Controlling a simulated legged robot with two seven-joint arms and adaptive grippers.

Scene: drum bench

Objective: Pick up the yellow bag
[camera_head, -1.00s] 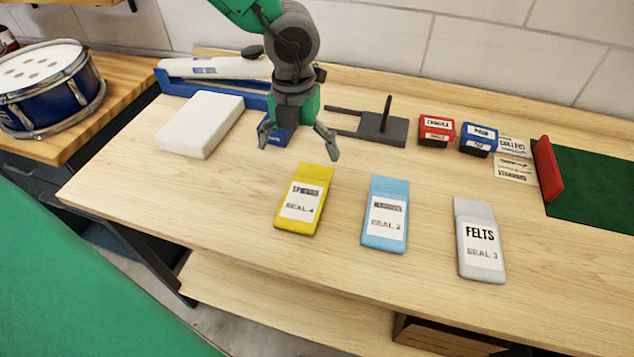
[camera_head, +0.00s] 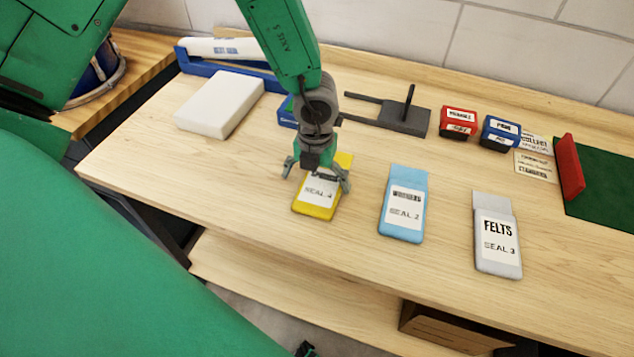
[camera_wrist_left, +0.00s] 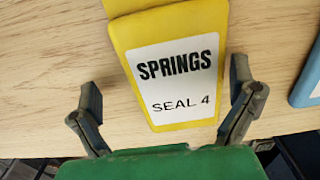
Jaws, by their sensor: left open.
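The yellow bag (camera_head: 317,208) lies flat on the wooden bench, with a white label; in the left wrist view the yellow bag (camera_wrist_left: 135,38) reads "SPRINGS SEAL 4". My left gripper (camera_head: 317,177) is open above it, and hides part of its upper half in the head view. In the left wrist view the fingers of the left gripper (camera_wrist_left: 168,118) stand on either side of the bag's labelled end, apart from it. Its height above the bag is hard to tell.
A blue bag (camera_head: 405,175) and a grey bag (camera_head: 492,202) lie to the right. A white block (camera_head: 219,104), a dark grey stand (camera_head: 400,115), a red box (camera_head: 458,123) and a blue box (camera_head: 500,133) are behind. Bare bench surrounds the yellow bag.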

